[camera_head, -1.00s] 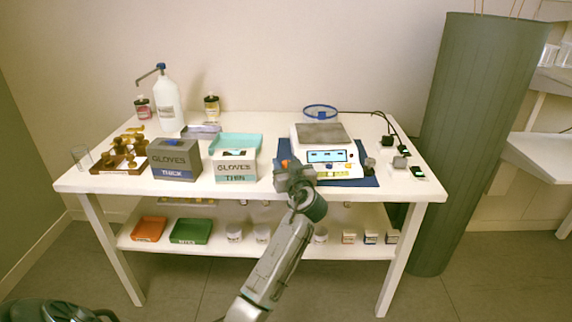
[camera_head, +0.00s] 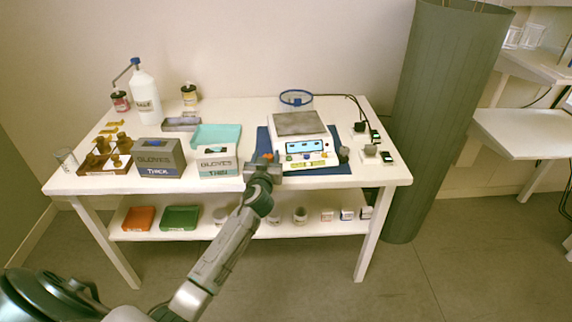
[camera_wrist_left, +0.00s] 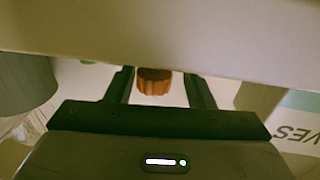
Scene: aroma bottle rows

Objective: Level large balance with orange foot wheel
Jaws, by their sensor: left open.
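The large balance (camera_head: 305,148) with a grey weighing plate (camera_head: 300,123) and a lit display stands on a blue mat (camera_head: 328,170) at the right of the table. The orange foot wheel (camera_head: 268,157) shows small at the balance's front left. My left gripper (camera_head: 266,164) is there, partly covering that corner. In the left wrist view the orange wheel (camera_wrist_left: 154,81) is ribbed and lies between the two open fingers (camera_wrist_left: 158,88), with visible gaps on both sides. A pale body hides what is above the wheel there. My right gripper is not in view.
Glove boxes marked thick (camera_head: 158,160) and thin (camera_head: 217,162) stand left of the gripper. A blue ring (camera_head: 297,98) is behind the balance. Small dark items (camera_head: 370,150) and cables lie to its right. The lower shelf (camera_head: 240,230) holds trays and jars.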

